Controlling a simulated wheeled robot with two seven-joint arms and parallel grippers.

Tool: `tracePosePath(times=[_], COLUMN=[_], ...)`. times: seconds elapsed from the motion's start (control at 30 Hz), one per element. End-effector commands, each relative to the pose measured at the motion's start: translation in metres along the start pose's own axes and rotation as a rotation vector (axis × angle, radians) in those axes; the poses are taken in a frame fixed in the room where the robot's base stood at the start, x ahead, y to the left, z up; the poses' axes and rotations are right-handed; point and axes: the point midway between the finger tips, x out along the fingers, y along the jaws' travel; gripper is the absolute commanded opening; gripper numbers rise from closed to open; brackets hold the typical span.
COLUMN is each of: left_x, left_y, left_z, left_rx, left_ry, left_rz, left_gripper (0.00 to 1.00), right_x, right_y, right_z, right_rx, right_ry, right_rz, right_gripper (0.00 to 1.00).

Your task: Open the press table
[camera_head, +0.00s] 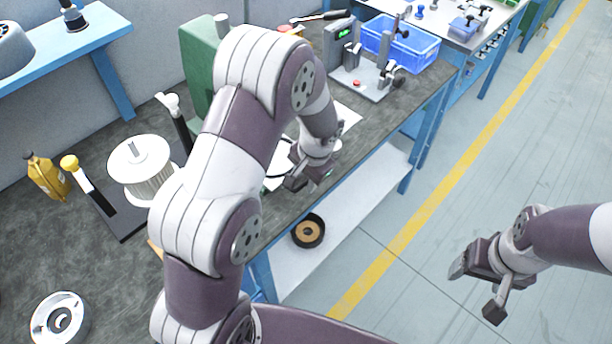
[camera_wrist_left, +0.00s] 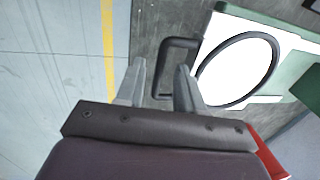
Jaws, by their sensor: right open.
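The green press (camera_head: 203,62) stands on the grey bench, largely hidden behind my left arm. In the left wrist view a white plate (camera_wrist_left: 232,50), which looks like the press table, carries a black ring (camera_wrist_left: 243,70). A dark U-shaped handle (camera_wrist_left: 163,68) sticks out from the plate's side. My left gripper (camera_head: 310,184) is over the bench's front edge. In the left wrist view its fingers (camera_wrist_left: 158,85) are apart, with the handle's bar in line with the gap between them; I cannot tell whether they touch it. My right gripper (camera_head: 476,288) is open and empty over the floor.
A white spool (camera_head: 143,168), a yellow bottle (camera_head: 46,176) and a white ring part (camera_head: 60,320) are on the bench at left. A test fixture (camera_head: 362,80) and blue bin (camera_head: 411,48) stand at the back. A black-rimmed roll (camera_head: 308,231) lies on the lower shelf.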

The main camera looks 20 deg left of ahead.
Motion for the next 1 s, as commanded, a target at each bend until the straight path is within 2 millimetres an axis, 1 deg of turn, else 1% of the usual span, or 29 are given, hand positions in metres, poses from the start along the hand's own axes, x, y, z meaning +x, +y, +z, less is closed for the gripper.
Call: tracePosePath(times=[0.13, 0.23, 0.27, 0.5, 0.63, 0.7, 0.8, 1.0], left_x=[-0.002, -0.016, -0.023, -0.088, -0.113, -0.121, -0.127, -0.127], left_y=[0.000, -0.001, -0.001, 0.000, 0.000, 0.000, 0.000, 0.000], left_z=[-0.001, -0.001, -0.002, -0.001, 0.000, 0.001, 0.001, 0.001], left_rx=[0.000, 0.000, 0.001, 0.000, 0.000, 0.000, 0.000, 0.000], left_ry=[0.002, 0.005, 0.006, 0.006, 0.004, 0.002, 0.002, 0.001], left_rz=[0.000, -0.002, -0.002, -0.001, -0.001, 0.000, 0.000, 0.000], left_gripper=[0.37, 0.37, 0.37, 0.37, 0.37, 0.37, 0.37, 0.37], right_x=[0.000, -0.002, -0.002, -0.005, -0.005, -0.006, -0.006, -0.006], right_y=[0.000, 0.000, 0.000, 0.000, 0.000, 0.000, 0.000, 0.000], right_z=[0.000, 0.000, 0.000, -0.001, -0.001, -0.001, -0.001, -0.001], right_rx=[0.000, 0.000, 0.000, 0.000, 0.000, 0.000, 0.000, 0.000], right_ry=[0.000, 0.000, 0.000, 0.000, 0.000, 0.000, 0.000, 0.000], right_rz=[0.000, 0.000, 0.000, 0.000, 0.000, 0.000, 0.000, 0.000], right_gripper=[0.76, 0.76, 0.76, 0.76, 0.76, 0.76, 0.76, 0.76])
